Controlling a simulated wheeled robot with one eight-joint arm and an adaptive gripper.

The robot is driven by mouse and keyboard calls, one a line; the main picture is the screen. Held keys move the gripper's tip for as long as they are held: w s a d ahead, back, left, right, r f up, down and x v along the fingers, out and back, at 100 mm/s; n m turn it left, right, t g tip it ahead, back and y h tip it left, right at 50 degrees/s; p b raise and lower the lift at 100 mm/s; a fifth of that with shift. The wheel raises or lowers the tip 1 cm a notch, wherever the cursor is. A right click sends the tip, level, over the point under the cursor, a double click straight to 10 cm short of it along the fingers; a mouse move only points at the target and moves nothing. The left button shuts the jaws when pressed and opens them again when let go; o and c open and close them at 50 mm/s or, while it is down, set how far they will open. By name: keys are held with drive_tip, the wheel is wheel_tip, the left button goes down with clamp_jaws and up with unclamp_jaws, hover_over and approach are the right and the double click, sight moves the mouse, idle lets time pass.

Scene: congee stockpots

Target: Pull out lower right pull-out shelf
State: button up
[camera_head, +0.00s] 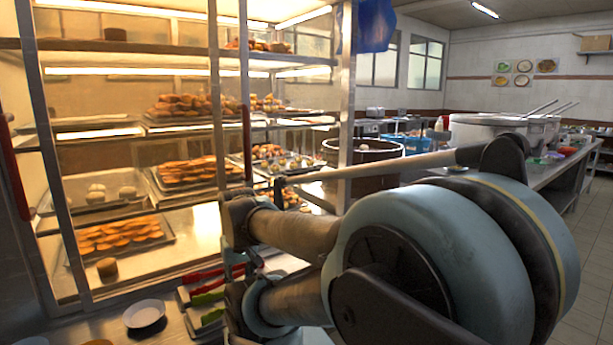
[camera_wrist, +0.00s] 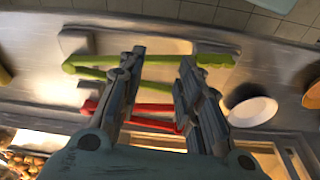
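A lit glass display cabinet (camera_head: 215,60) with metal shelves fills the left of the head view. Its right-hand part holds trays of baked goods (camera_head: 270,155) at middle height. I cannot tell which part is the lower right pull-out shelf; the cabinet's lower right is largely hidden behind my arm. My gripper (camera_wrist: 162,56) is open in the wrist view, its two fingers apart with nothing held between them. It is above the counter (camera_wrist: 215,32), over a tray (camera_wrist: 78,42) with green tongs (camera_wrist: 90,63) and red tongs (camera_wrist: 150,108). Contact with them cannot be told.
A white plate (camera_head: 144,314) lies on the counter at the cabinet's foot; it also shows in the wrist view (camera_wrist: 253,111). A large dark pot (camera_head: 368,172) stands beyond my arm. A long worktop with white stockpots (camera_head: 490,130) runs along the right. Tiled floor (camera_head: 590,225) is clear at far right.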

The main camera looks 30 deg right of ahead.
drive_tip(key=w+d+r+m+t+y, duration=0.2)
drive_tip(key=w+r+m+y, duration=0.4)
drive_tip(key=w, duration=0.5)
drive_tip(key=w+d+r+m+t+h, duration=0.1)
drive_tip(key=w+d+r+m+t, duration=0.3)
drive_tip(key=w+d+r, duration=0.45)
drive_tip(key=w+d+r+m+t+h, duration=0.1)
drive_tip(key=d+r+m+t, duration=0.25)
drive_tip(key=d, duration=1.25)
drive_tip(key=w+d+r+m+t+h, duration=0.1)
drive_tip(key=d+r+m+t+h, duration=0.2)
drive_tip(key=d, duration=1.3)
drive_tip(key=shift+t+y, duration=0.35)
drive_tip(key=shift+y, duration=0.25)
drive_tip(key=x, duration=1.7)
drive_tip(key=shift+w+a+f, duration=0.15)
drive_tip(key=shift+w+f, duration=0.05)
drive_tip(key=shift+f, duration=0.25)
